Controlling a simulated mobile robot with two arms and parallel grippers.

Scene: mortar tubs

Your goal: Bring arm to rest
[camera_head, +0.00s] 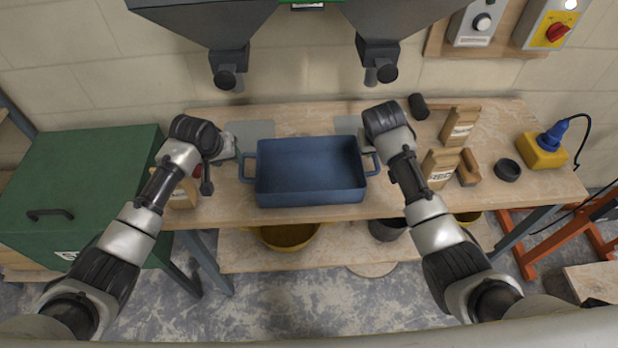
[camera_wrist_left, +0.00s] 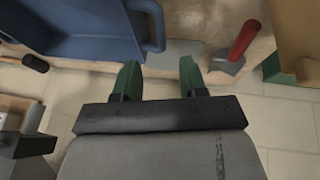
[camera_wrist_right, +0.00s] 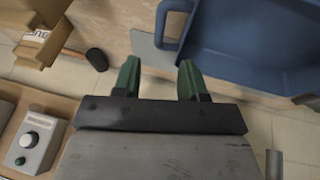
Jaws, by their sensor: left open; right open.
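A blue tub (camera_head: 310,198) with a loop handle at each end stands on the workbench (camera_head: 420,207). It looks empty in the head view. My left gripper (camera_head: 228,150) is just outside the tub's left handle. In the left wrist view its green fingers (camera_wrist_left: 158,78) are apart with nothing between them, and the handle (camera_wrist_left: 157,30) lies beyond the tips. My right gripper (camera_head: 366,146) is close to the right handle. In the right wrist view its fingers (camera_wrist_right: 158,77) are apart and empty, with the handle (camera_wrist_right: 165,28) beyond them. The head view hides most of both fingers.
Two dark hoppers with spouts (camera_head: 228,72) (camera_head: 380,65) hang above the bench's back. Paper bags (camera_head: 438,168), a black bowl (camera_head: 507,170) and a yellow device (camera_head: 543,153) stand at right. A green box (camera_head: 75,180) stands at left. A red-handled tool (camera_wrist_left: 243,42) lies near my left gripper.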

